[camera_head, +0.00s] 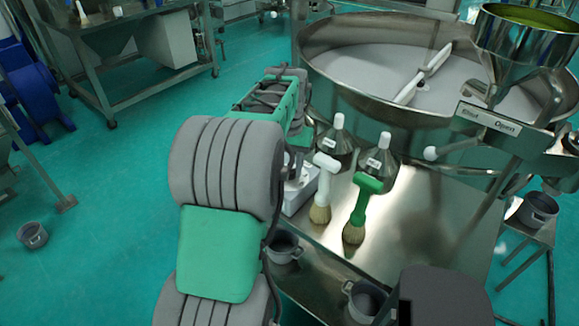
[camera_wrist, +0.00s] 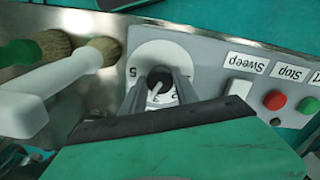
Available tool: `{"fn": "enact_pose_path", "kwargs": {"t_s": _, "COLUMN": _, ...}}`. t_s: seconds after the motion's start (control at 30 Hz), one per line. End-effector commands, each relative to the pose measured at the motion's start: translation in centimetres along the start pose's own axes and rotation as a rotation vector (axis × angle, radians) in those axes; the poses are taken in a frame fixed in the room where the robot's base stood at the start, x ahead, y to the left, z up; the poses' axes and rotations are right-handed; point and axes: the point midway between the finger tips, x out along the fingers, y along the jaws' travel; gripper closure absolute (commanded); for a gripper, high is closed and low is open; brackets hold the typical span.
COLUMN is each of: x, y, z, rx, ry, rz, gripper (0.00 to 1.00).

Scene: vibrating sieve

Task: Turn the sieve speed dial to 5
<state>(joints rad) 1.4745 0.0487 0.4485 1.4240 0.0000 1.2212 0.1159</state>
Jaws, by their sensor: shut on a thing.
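The speed dial (camera_wrist: 160,76) has a dark round knob with a light pointer mark, on a white number plate (camera_wrist: 150,56) on the grey control panel (camera_wrist: 212,68). A 5 shows at the plate's left; other digits show near the knob, partly covered. The pointer slants toward the lower left in the wrist view, and I cannot tell its exact setting. My gripper (camera_wrist: 160,90) is shut on the knob, one finger on each side. In the head view the round steel sieve (camera_head: 345,88) stands behind the panel, and my arm hides the dial and gripper.
A white-handled brush (camera_wrist: 60,72) and a green-handled brush (camera_wrist: 32,52) lie left of the panel. Sweep and Stop labels sit right of the dial, with a red button (camera_wrist: 275,100) and a green one.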

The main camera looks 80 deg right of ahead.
Motion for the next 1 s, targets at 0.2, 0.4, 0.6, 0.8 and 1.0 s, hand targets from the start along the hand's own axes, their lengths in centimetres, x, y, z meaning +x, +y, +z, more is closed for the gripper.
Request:
{"fn": "enact_pose_path", "kwargs": {"t_s": 0.2, "x": -0.16, "y": -0.01, "z": -0.14, "rx": 0.202, "ry": 0.006, "rz": -0.001, "gripper": 1.00}}
{"fn": "enact_pose_path", "kwargs": {"t_s": 0.4, "x": -0.15, "y": -0.01, "z": -0.14, "rx": 0.392, "ry": 0.005, "rz": -0.002, "gripper": 1.00}}
{"fn": "enact_pose_path", "kwargs": {"t_s": 0.6, "x": -0.18, "y": -0.01, "z": -0.16, "rx": 0.582, "ry": 0.006, "rz": -0.002, "gripper": 1.00}}
{"fn": "enact_pose_path", "kwargs": {"t_s": 0.8, "x": -0.21, "y": -0.01, "z": -0.17, "rx": 0.771, "ry": 0.006, "rz": -0.003, "gripper": 1.00}}
{"fn": "enact_pose_path", "kwargs": {"t_s": 1.0, "x": -0.22, "y": -0.01, "z": -0.17, "rx": 0.942, "ry": 0.006, "rz": -0.004, "gripper": 1.00}}
